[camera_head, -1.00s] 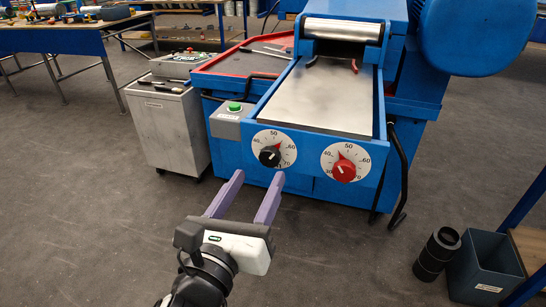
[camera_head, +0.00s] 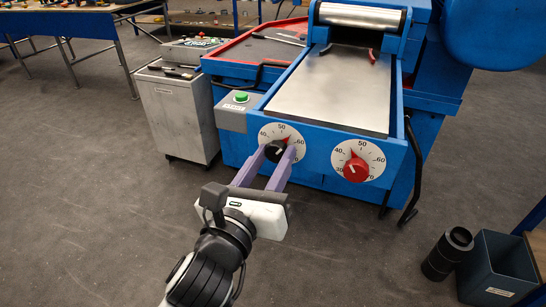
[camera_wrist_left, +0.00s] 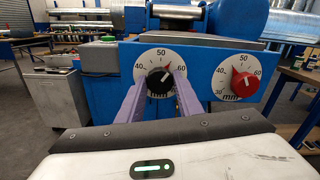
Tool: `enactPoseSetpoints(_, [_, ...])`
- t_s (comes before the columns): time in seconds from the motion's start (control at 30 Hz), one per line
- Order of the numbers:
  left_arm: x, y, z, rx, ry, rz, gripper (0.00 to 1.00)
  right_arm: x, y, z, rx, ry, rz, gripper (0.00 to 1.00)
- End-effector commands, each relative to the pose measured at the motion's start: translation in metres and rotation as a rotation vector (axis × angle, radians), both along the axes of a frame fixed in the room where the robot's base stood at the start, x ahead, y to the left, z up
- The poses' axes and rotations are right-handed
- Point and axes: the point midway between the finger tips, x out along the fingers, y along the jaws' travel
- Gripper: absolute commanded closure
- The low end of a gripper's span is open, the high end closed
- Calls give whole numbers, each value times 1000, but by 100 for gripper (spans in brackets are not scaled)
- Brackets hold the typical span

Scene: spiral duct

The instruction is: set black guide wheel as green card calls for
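The black guide wheel (camera_head: 275,151) sits on a white dial on the blue machine's front. Its red pointer is turned up and right, between 50 and 60 in the left wrist view, where the black wheel (camera_wrist_left: 158,81) is near the middle. My left gripper (camera_head: 277,153) has its two purple fingers apart, one on each side of the black wheel. The fingers (camera_wrist_left: 160,80) also flank it in the left wrist view; I cannot tell whether they touch it. No green card can be made out. My right gripper is not in view.
A red wheel (camera_head: 355,169) on a second dial is close to the right. A green button (camera_head: 240,96) is on a grey box at the left corner. A grey cabinet (camera_head: 178,118) stands left, and a dark bin (camera_head: 498,265) and black cylinder (camera_head: 447,253) stand lower right.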

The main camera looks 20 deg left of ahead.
Motion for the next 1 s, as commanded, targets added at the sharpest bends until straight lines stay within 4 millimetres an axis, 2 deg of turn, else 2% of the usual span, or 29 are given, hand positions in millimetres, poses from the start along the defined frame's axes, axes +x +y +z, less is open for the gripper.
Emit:
enactPoseSetpoints(0.27, [0,0,2,37,-1,-1,90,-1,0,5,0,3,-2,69])
enactPoseSetpoints(0.47, [0,0,4,144,-4,0,90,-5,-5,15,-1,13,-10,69])
enactPoseSetpoints(0.83, [0,0,5,428,-13,-1,90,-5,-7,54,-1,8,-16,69])
enactPoseSetpoints(1.0, [0,0,3,536,-19,-1,90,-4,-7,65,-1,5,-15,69])
